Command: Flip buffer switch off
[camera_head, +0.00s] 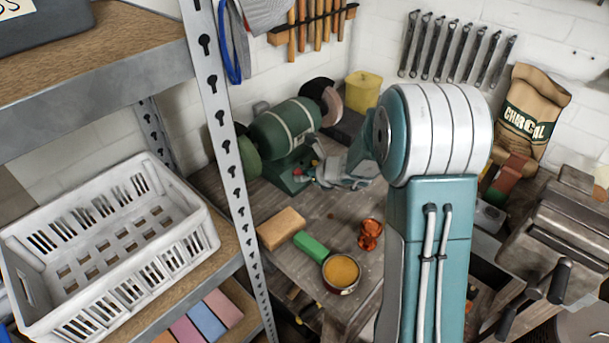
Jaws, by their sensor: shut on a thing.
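The bench buffer (284,128) is a green motor on a green base, with a wheel at each end, at the back of the workbench. Its switch (299,172) is a small spot with red on the front of the base. My gripper (322,174) is grey and reaches in from the right, its fingertips at the switch and shut on it. The fingers are small in this view, and the switch's position cannot be made out. My teal and white arm hides the bench to the right of the gripper.
An orange block (281,228), a green block (311,246), a tin of yellow paste (341,273) and a copper-coloured piece (370,234) lie on the bench. A shelf with a white crate (107,245) stands left. A vise (560,235) is at right, a charcoal bag (532,112) behind.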

